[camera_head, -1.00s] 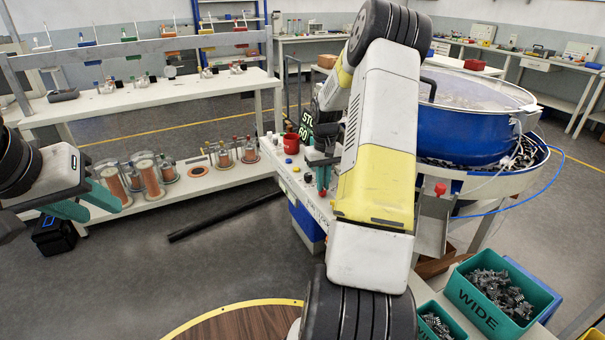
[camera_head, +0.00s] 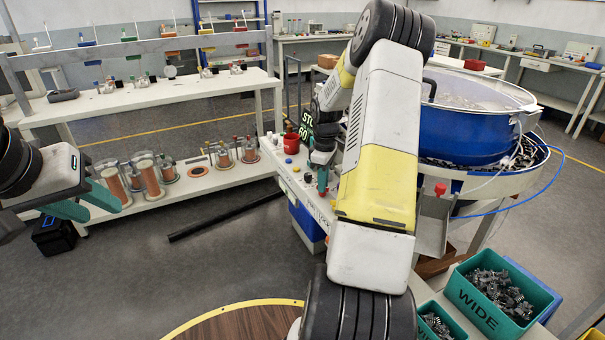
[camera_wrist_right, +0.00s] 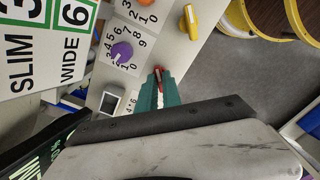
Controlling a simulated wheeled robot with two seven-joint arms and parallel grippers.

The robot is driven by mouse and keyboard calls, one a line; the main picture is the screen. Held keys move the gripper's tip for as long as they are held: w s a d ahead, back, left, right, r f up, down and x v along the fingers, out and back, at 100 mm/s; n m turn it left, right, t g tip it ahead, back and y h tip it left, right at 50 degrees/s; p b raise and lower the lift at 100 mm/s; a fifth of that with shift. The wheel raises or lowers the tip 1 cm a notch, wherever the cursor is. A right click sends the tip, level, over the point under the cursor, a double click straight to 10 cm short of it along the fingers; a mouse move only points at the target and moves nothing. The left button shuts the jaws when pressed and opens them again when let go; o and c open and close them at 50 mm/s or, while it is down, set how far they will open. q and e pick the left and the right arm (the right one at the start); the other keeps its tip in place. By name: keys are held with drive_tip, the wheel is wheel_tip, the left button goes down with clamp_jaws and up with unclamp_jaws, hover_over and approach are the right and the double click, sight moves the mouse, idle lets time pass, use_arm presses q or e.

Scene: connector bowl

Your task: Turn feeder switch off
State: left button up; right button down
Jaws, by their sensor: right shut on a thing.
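My right gripper (camera_head: 322,178) is at the white control panel (camera_head: 318,208) below the blue bowl feeder (camera_head: 460,135). In the right wrist view its teal fingers (camera_wrist_right: 160,88) are shut on a small red switch (camera_wrist_right: 158,72) on the panel. Most of the switch is hidden between the fingertips, so its setting cannot be read. A purple knob (camera_wrist_right: 122,53) with a number dial and a yellow knob (camera_wrist_right: 190,18) sit beside it. My left gripper (camera_head: 85,205) is open and empty at the far left, away from the panel.
A red cup (camera_head: 291,143) stands at the panel's far end, near a dark sign (camera_head: 306,122). A red button (camera_head: 440,189) is below the bowl. A green WIDE bin (camera_head: 480,318) holds metal parts at lower right.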

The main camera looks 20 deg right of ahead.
drive_tip(key=shift+w+r+n, duration=0.1)
drive_tip(key=shift+n, duration=0.5)
drive_tip(key=c, duration=1.5)
unclamp_jaws()
drive_tip(key=shift+r, duration=3.9)
